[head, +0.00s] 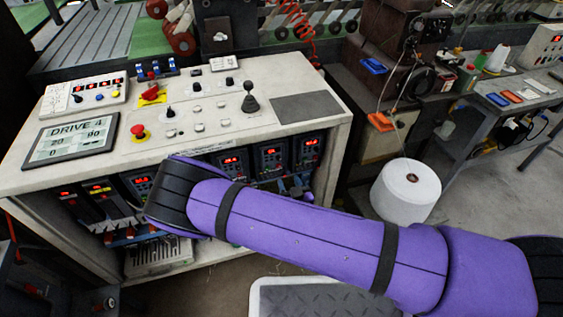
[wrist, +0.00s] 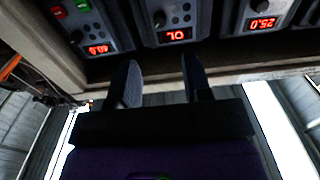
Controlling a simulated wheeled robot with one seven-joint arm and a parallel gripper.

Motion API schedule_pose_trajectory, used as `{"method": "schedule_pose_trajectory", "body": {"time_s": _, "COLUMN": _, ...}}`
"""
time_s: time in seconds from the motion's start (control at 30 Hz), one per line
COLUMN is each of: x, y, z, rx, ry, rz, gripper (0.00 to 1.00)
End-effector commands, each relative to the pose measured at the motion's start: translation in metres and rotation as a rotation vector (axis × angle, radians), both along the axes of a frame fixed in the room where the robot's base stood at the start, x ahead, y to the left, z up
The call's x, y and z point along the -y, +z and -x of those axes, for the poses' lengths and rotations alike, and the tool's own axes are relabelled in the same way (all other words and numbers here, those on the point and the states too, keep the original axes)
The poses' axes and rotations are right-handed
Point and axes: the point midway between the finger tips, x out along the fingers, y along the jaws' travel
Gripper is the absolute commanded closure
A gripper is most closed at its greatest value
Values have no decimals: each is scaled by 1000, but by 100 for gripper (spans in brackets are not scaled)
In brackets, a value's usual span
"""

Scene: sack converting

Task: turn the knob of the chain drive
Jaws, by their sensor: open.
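Several drive units with red displays sit in the open bay under the console top. In the head view they include a left one (head: 140,184), a middle one (head: 232,162) and a right one (head: 309,150). No readable label tells which is the chain drive. In the wrist view, which looks upside down, a dark knob (wrist: 160,18) sits on the middle drive (wrist: 178,24), and another knob (wrist: 75,37) on the drive at left. My gripper (wrist: 160,80) is open and empty, its fingers apart from the drives and pointing toward the middle one. My arm hides it in the head view.
The bay's frame edge (wrist: 230,78) runs close by my fingers. A white thread cone (head: 405,190) stands right of the console.

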Motion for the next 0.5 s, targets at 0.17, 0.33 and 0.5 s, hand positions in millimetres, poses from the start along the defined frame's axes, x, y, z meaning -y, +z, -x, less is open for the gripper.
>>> {"method": "schedule_pose_trajectory", "body": {"time_s": 0.17, "x": -7, "y": 1, "z": -27, "rx": 1, "ry": -2, "rz": 0, "gripper": 55}}
{"method": "schedule_pose_trajectory", "body": {"time_s": 0.33, "x": -15, "y": 0, "z": -56, "rx": 0, "ry": -3, "rz": 0, "gripper": 55}}
{"method": "schedule_pose_trajectory", "body": {"time_s": 0.5, "x": -23, "y": 0, "z": -79, "rx": -1, "ry": -1, "rz": 0, "gripper": 55}}
